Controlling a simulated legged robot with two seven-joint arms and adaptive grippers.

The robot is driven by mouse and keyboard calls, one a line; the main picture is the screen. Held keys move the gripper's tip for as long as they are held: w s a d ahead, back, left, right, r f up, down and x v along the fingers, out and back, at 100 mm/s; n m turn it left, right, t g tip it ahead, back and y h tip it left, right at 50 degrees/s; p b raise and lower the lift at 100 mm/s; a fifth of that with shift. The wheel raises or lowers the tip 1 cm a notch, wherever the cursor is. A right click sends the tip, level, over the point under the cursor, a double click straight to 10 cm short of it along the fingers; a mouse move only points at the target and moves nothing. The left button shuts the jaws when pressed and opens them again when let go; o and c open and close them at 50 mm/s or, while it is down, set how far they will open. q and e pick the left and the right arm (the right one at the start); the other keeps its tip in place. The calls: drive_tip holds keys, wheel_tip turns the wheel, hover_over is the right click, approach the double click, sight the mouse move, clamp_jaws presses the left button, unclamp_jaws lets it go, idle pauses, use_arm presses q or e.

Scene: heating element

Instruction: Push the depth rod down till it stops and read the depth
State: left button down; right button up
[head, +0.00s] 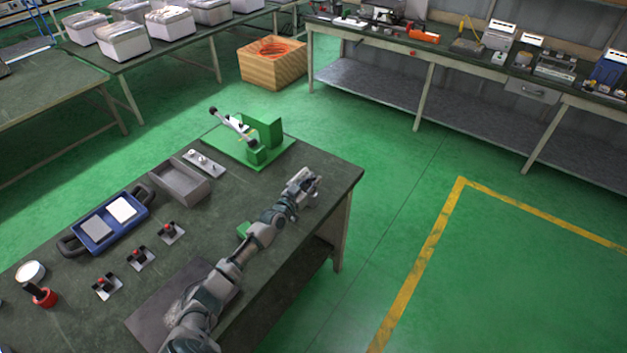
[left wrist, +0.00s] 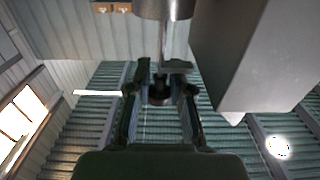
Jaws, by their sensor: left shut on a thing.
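My left gripper (head: 308,183) is over the right side of the dark table, near its right edge. The rod comes out of a grey metal cylinder (left wrist: 165,8) at the top of that view. A large grey block (left wrist: 245,60) is close beside it on the right. Its lower end is hidden by the fingers. No depth reading is legible in either view. My right gripper is not in view.
A green lever fixture (head: 264,135) stands at the table's far corner. A small green block (head: 243,230) is beside my arm.

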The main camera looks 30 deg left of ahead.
use_arm(q)
drive_tip(key=shift+a+f, duration=0.2)
drive_tip(key=shift+a, duration=0.1)
drive_tip(key=shift+d+r, duration=0.1)
drive_tip(key=shift+d, duration=0.1)
drive_tip(key=c, duration=1)
unclamp_jaws()
drive_tip(key=shift+d, duration=0.15)
drive_tip(key=shift+a, duration=0.2)
drive_tip(key=shift+s, duration=0.3)
drive_tip(key=s, duration=0.7)
drive_tip(key=s+a, duration=0.1)
drive_tip(key=s, duration=0.3)
drive_tip(key=shift+s, duration=0.15)
